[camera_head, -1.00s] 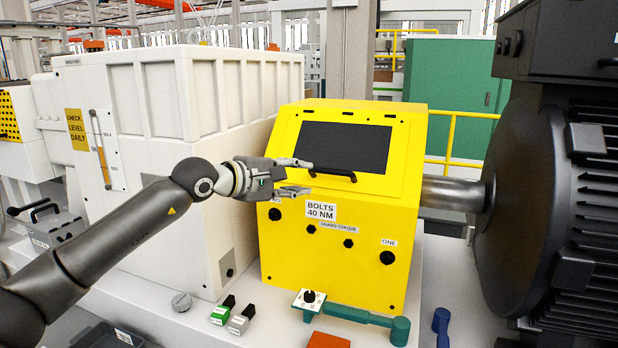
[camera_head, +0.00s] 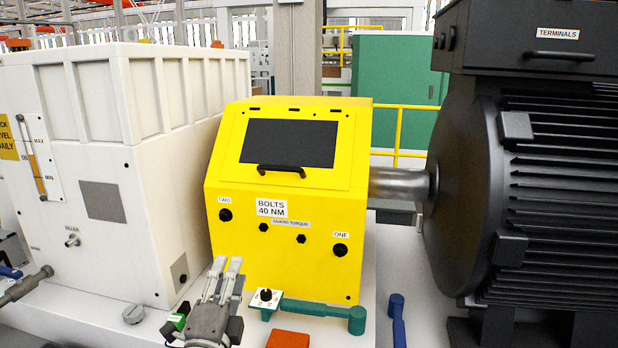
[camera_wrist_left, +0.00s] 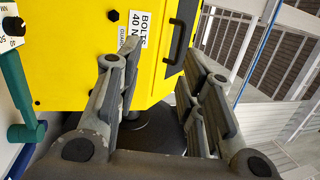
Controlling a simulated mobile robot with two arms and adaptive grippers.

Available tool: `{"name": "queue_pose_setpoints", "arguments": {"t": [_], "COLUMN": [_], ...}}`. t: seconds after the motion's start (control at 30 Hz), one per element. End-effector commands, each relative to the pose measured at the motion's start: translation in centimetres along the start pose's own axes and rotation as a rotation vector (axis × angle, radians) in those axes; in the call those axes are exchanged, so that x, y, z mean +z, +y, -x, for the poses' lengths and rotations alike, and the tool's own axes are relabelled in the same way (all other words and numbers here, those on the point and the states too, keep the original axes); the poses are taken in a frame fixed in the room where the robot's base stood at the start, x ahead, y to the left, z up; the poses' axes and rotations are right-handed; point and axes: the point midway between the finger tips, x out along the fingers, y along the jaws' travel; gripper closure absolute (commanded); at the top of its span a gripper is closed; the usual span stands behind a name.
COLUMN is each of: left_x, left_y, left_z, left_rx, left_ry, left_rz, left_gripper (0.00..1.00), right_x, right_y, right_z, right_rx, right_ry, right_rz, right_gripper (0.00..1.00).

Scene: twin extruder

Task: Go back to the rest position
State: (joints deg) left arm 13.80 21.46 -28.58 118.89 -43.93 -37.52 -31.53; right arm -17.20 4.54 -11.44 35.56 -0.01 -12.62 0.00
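My left gripper (camera_head: 227,264) is low in front of the yellow guard box (camera_head: 280,195), its fingers pointing up and away. In the left wrist view the left gripper (camera_wrist_left: 152,66) is open, with nothing between its fingers. The guard's black handle (camera_head: 281,170) is clear of the gripper in the head view. The handle also shows in the wrist view (camera_wrist_left: 178,42), beyond the fingers. My right gripper is in neither view.
A green tool (camera_head: 325,309), an orange block (camera_head: 288,340) and a blue tool (camera_head: 397,318) are near the front edge, right of the gripper. A white cabinet (camera_head: 100,190) stands left, a large black motor (camera_head: 540,190) right.

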Motion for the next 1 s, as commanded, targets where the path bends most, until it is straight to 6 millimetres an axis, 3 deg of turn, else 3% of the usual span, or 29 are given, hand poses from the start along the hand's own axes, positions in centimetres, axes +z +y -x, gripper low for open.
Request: {"name": "queue_pose_setpoints", "arguments": {"t": [0.03, 0.2, 0.3, 0.4, 0.6, 0.8, 0.83, 1.0], "left_x": [1.1, 4.2, 5.0, 5.2, 4.4, 3.1, 3.0, 2.9], "left_y": [2.8, 11.2, 15.6, 18.7, 21.7, 22.1, 22.2, 26.4], "left_z": [1.8, 9.2, 14.9, 20.8, 30.6, 38.7, 39.6, 38.8], "left_rx": [0.098, 0.412, 0.597, 0.760, 1.007, 1.197, 1.217, 1.221], "left_ry": [-0.059, -0.286, -0.437, -0.587, -0.834, -1.047, -1.072, -1.069], "left_rz": [0.125, 0.500, 0.696, 0.853, 1.057, 1.181, 1.192, 1.175], "left_gripper": [0.65, 0.65, 0.65, 0.65, 0.65, 0.65, 0.65, 0.65], "right_x": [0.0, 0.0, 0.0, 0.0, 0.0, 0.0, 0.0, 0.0], "right_y": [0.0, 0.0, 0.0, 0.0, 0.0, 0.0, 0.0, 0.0], "right_z": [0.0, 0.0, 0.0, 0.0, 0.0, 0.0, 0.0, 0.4], "right_rx": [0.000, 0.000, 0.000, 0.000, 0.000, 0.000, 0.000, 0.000], "right_ry": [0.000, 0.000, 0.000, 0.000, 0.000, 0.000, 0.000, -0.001], "right_rz": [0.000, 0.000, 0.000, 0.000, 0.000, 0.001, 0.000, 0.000], "right_gripper": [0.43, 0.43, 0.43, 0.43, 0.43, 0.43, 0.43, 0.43]}}
